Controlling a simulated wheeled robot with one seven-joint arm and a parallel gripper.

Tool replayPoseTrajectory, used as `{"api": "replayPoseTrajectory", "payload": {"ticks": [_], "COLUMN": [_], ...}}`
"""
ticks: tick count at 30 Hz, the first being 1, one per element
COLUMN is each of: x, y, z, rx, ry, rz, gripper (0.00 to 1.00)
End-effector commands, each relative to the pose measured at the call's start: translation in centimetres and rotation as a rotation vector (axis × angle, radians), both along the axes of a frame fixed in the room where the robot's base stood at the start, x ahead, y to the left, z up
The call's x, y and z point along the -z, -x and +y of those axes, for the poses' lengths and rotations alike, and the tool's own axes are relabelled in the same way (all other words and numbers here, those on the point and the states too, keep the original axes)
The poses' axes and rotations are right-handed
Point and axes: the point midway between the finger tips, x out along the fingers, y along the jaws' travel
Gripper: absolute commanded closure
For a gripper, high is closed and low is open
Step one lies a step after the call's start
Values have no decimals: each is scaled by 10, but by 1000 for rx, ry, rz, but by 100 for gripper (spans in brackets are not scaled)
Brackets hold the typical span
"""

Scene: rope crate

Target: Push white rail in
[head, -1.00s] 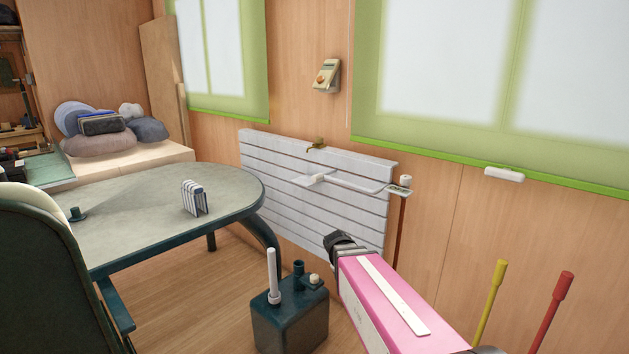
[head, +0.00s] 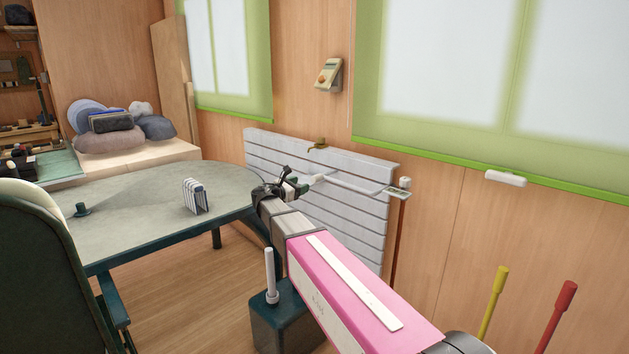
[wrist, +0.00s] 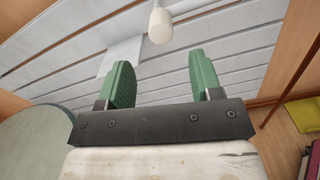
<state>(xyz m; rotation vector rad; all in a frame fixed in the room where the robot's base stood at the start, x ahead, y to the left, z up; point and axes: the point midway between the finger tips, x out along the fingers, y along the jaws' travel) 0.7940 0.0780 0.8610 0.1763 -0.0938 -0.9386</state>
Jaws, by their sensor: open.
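The white rail (head: 350,182) stands out in front of the slatted grey-white panel on the wall. Its right end meets a small bracket with a white cap. In the wrist view a white rod with a rounded white end (wrist: 160,25), which looks like part of the rail, shows just beyond my fingers. My gripper (head: 299,185) is at the rail's left end in the head view, with its green fingers (wrist: 161,66) apart and nothing between them. I cannot tell whether a finger touches the rail.
The slatted panel (head: 345,224) is close behind the rail, with a small brass tap (head: 318,145) on its top edge. A grey-green table (head: 145,215) with a striped block (head: 195,196) stands to the left. A dark green canister (head: 285,325) stands below my arm.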

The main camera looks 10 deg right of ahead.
Motion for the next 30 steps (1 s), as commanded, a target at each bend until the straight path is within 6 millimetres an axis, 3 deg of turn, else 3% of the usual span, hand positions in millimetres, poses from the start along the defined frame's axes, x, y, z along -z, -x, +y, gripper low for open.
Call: {"api": "replayPoseTrajectory", "payload": {"ticks": [15, 30], "x": [1, 1], "y": [-50, -57], "z": [-68, -79], "rx": [3, 0], "ry": [-4, -5], "rz": [-2, -1], "gripper": [41, 41]}}
